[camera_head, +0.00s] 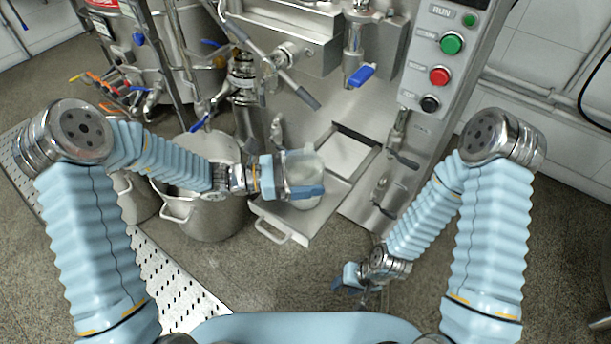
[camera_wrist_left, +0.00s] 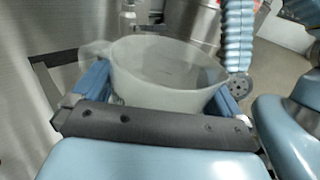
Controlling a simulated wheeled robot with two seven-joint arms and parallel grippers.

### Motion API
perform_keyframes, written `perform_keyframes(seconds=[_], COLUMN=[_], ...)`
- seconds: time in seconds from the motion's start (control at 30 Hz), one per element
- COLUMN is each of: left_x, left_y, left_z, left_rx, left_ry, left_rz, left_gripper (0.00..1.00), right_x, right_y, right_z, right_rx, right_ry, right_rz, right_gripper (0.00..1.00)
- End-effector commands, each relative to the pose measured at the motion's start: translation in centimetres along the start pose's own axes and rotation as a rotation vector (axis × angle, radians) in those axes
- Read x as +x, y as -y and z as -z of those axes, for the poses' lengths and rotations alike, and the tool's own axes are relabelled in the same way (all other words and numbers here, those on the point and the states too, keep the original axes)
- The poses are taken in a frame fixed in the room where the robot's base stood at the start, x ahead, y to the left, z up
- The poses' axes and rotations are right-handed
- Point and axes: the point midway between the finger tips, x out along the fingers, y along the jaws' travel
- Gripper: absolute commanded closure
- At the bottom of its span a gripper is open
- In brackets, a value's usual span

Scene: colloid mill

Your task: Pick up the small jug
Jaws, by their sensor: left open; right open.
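The small jug (camera_head: 303,170) is a translucent, whitish plastic vessel in the head view, standing at the machine's tray. My left gripper (camera_head: 304,191) is at the jug, with one blue finger showing across its near side. In the left wrist view the jug (camera_wrist_left: 165,75) sits between the two blue fingers of my left gripper (camera_wrist_left: 162,92), its handle to the left. The jaws are open around it, and whether they touch it I cannot tell. My right gripper (camera_head: 357,283) is low at the right in the head view, open and away from the jug.
A steel tray with a handle (camera_head: 285,228) juts out under the jug. A large steel pot (camera_head: 212,215) stands just left of it. A machine panel with green, red and black buttons (camera_head: 439,76) rises at the right. Blue-handled valves (camera_head: 361,76) hang above.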

Motion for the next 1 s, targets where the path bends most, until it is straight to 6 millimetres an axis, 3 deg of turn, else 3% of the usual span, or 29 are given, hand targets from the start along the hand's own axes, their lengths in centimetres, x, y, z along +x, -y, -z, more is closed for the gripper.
perform_keyframes(seconds=[0.07, 0.3, 0.37, 0.57, 0.73, 0.83, 1.0], left_x=[0.0, -0.1, 0.0, -0.1, -0.1, -0.1, -1.6], left_y=[0.0, 0.0, 0.0, 0.0, 0.0, 0.0, 3.5], left_z=[0.0, 0.0, 0.0, -0.1, -1.4, -3.4, -7.6], left_rx=[0.0, 0.0, 0.0, 0.001, 0.004, 0.006, 0.005], left_ry=[0.0, 0.0, 0.0, 0.0, 0.0, 0.0, -0.001], left_rz=[0.0, 0.0, 0.0, 0.0, 0.0, 0.0, -0.001], left_gripper=[0.03, 0.4, 0.46, 0.47, 0.47, 0.47, 0.47], right_x=[0.0, 0.0, 0.0, 0.0, 0.0, 0.1, -0.2], right_y=[0.0, 0.0, 0.0, 0.0, 0.0, 0.0, 0.1], right_z=[0.0, 0.0, 0.0, 0.0, 0.0, 0.0, 0.0], right_rx=[0.0, 0.0, 0.0, 0.0, 0.0, 0.0, 0.0], right_ry=[0.0, 0.0, 0.0, 0.0, 0.0, 0.0, 0.0], right_rz=[0.0, 0.0, 0.0, 0.0, 0.0, 0.0, 0.0], right_gripper=[0.57, 0.57, 0.57, 0.57, 0.57, 0.57, 0.57])
